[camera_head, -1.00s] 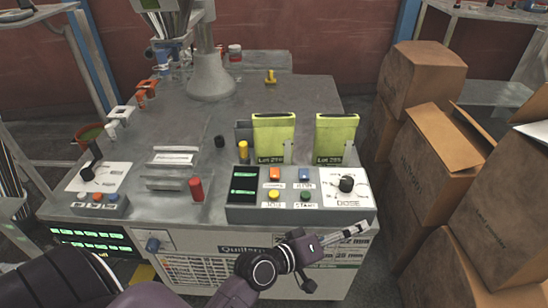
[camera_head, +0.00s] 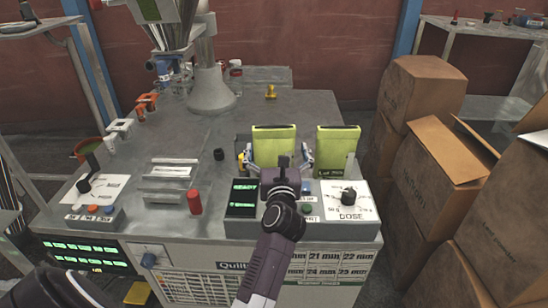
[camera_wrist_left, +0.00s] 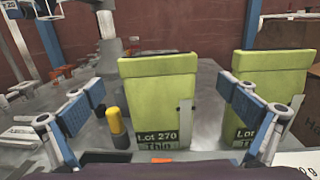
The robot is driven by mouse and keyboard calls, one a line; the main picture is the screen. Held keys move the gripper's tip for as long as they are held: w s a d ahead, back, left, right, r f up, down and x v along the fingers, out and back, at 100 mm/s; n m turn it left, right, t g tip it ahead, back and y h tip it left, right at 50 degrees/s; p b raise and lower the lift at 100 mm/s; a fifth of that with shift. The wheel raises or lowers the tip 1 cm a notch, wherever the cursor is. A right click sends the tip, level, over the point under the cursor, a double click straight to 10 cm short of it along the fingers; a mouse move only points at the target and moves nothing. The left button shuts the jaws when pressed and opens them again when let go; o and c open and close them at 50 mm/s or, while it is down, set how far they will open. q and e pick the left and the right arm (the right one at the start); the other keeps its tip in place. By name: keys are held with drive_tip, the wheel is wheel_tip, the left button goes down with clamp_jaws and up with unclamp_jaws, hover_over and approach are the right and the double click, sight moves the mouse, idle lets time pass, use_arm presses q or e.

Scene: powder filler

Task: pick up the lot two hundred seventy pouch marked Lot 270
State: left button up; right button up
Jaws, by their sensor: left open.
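The Lot 270 pouch (camera_head: 274,146) is yellow-green and stands upright on the machine top, behind the control box. In the left wrist view the pouch (camera_wrist_left: 158,95) faces me, and its dark label reads Lot 270, Thin. My left gripper (camera_head: 277,160) is open, with one finger on each side of this pouch. In the left wrist view the gripper (camera_wrist_left: 165,108) shows gaps between the pouch and both fingers. A second yellow-green pouch (camera_head: 337,148) stands to the right; it also shows in the wrist view (camera_wrist_left: 268,85), partly behind the right finger. My right gripper is not in view.
A yellow-capped post (camera_wrist_left: 117,126) stands just left of the Lot 270 pouch. The control box with a dose knob (camera_head: 348,197) lies in front of the pouches. Cardboard boxes (camera_head: 425,95) are stacked at the right. The machine top behind the pouches is mostly clear.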

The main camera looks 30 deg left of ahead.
sight(274, 136)
use_arm(q)
drive_tip(key=x, duration=0.2)
drive_tip(key=b+x, duration=0.1)
drive_tip(key=x, duration=0.5)
drive_tip(key=shift+s+a+f, duration=0.15)
drive_tip(key=shift+f, duration=0.15)
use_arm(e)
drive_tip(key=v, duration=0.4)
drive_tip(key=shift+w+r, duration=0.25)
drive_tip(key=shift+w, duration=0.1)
use_arm(q)
drive_tip(key=shift+c, duration=0.3)
drive_tip(key=c, duration=0.7)
drive_tip(key=shift+r, duration=0.2)
